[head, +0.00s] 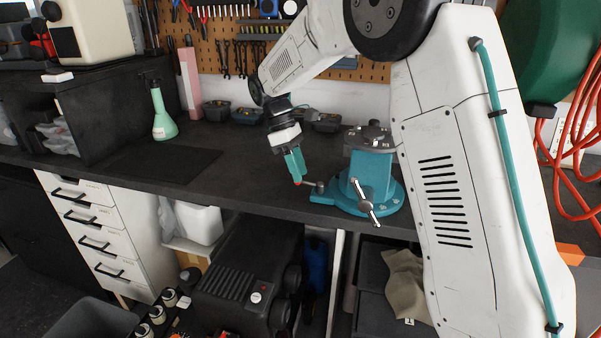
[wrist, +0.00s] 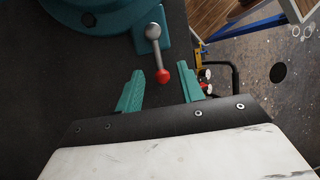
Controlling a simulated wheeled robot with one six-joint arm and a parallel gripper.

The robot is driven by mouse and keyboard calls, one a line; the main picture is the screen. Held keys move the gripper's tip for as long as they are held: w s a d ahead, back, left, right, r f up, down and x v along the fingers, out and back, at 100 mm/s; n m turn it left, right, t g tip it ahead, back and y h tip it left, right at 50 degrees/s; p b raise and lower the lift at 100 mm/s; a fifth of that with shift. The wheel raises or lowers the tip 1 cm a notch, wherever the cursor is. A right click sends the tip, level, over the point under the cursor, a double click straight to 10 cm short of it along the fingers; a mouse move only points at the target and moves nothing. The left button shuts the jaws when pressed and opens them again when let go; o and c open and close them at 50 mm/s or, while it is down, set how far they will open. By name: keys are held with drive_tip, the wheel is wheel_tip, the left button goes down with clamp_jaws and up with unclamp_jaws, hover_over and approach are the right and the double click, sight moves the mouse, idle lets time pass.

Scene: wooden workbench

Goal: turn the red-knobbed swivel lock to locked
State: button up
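The swivel lock is a short grey lever (wrist: 157,52) with a silver ball at one end and a red knob (wrist: 162,76) at the other. It sits at the edge of the teal vise base (wrist: 95,15). In the head view the vise (head: 370,165) stands on the dark bench, and the red knob (head: 298,183) shows small at the fingertips. My gripper (wrist: 158,84) is open in the wrist view, with one teal finger on each side of the knob and gaps visible on both sides. In the head view my gripper (head: 294,166) points down, left of the vise.
The vise's silver handle bar (head: 365,202) sticks out at the bench front, right of the lever. A green flask (head: 161,118) and small dark bins (head: 247,116) stand farther back. The bench top left of my gripper is mostly clear.

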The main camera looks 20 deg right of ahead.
drive_tip(key=v, duration=0.6)
drive_tip(key=shift+r, duration=0.15)
